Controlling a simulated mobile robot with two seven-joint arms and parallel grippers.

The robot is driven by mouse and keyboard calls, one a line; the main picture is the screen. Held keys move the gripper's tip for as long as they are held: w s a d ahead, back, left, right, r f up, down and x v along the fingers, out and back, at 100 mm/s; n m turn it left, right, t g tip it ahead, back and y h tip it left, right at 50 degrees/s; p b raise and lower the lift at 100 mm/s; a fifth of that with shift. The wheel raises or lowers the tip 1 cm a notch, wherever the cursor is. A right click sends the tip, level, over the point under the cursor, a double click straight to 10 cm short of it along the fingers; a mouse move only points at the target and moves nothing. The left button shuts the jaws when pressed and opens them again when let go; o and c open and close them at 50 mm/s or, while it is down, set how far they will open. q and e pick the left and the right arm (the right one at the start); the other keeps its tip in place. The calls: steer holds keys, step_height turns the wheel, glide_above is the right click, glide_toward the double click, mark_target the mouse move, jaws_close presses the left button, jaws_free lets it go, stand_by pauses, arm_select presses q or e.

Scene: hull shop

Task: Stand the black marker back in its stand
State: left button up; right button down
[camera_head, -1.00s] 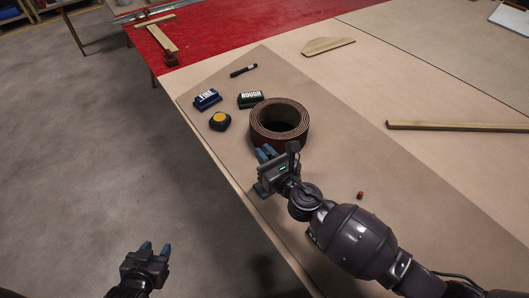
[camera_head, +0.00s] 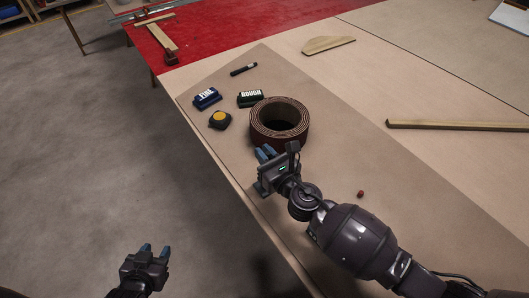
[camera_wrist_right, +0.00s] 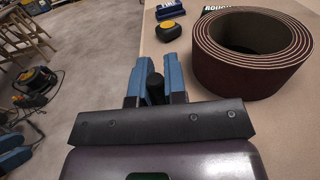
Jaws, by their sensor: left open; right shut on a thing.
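My right gripper (camera_head: 265,153) is over the mat at the near left side of the abrasive roll. It is shut on a black cylinder with a rounded top, which shows between the blue fingers in the right wrist view (camera_wrist_right: 156,88). Its lower part is hidden, and I cannot tell for sure that it is the marker. A black marker-like rod (camera_head: 243,70) lies on its side beyond the labelled blocks, apart from the gripper. I cannot make out a marker stand. My left gripper (camera_head: 154,250) is open and empty over the floor, left of the table.
The brown abrasive roll (camera_head: 280,138) stands close beyond my right gripper. Blue FINE (camera_head: 207,98) and dark green ROUGH (camera_head: 250,99) blocks and a yellow-black tape measure (camera_head: 219,120) lie further out. A small red piece (camera_head: 361,194) lies right of the gripper.

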steer(key=c, duration=1.1)
jaws_free()
steer(key=shift+s, duration=0.1)
steer(key=v, duration=1)
steer(key=shift+s+d, duration=0.25)
